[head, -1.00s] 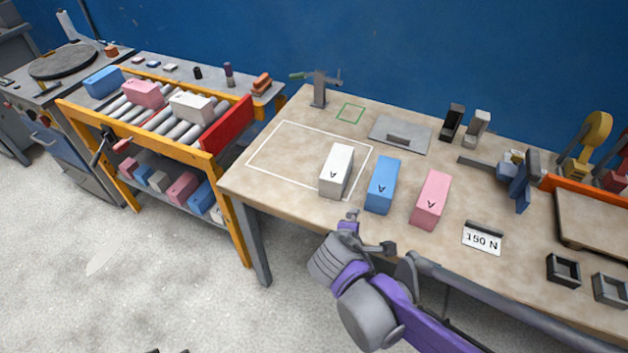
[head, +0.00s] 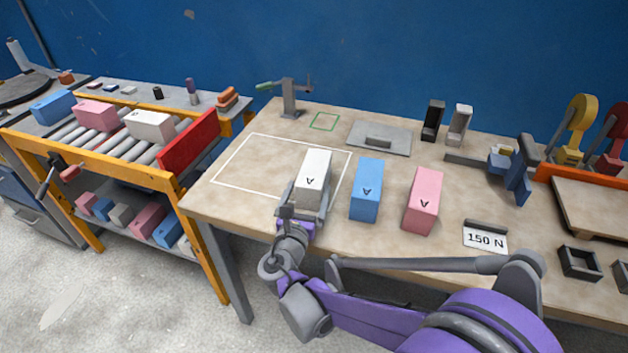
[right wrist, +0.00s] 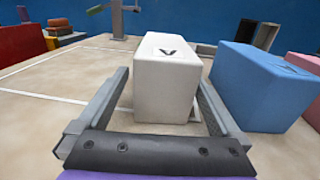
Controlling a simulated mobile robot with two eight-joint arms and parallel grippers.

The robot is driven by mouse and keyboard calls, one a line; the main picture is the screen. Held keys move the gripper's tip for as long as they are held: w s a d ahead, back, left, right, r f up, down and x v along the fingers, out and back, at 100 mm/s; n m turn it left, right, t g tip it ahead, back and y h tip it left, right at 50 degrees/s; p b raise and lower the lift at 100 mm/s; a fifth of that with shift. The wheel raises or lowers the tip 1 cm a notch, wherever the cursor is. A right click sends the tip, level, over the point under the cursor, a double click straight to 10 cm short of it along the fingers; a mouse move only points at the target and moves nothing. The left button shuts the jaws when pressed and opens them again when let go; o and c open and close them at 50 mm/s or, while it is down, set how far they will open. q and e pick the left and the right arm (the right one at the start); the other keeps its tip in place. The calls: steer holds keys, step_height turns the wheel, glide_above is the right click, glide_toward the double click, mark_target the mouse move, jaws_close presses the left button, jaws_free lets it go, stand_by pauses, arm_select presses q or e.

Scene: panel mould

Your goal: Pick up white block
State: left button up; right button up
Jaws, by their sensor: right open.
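The white block (head: 315,171) with a dark V-like mark stands on the bench, at the right edge of a white outlined rectangle. It also shows in the right wrist view (right wrist: 167,82). My right gripper (head: 305,190) is open, with one finger on each side of the block's near part. In the right wrist view the fingers (right wrist: 165,95) flank the block, with a gap visible at its left; contact on the right is hard to tell. Another white block (head: 150,125) lies on the roller conveyor at the left. My left gripper is not in view.
A blue block (head: 366,190) stands close to the right of the white block, and a pink block (head: 422,200) farther right. A "150 N" card (head: 485,238) lies near the front edge. The outlined rectangle (head: 250,170) is empty at left.

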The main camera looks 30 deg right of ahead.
steer(key=x, duration=0.6)
steer(key=shift+s+d+r+b, duration=0.1)
steer(key=shift+s+b, duration=0.05)
steer(key=shift+b, duration=0.25)
jaws_close()
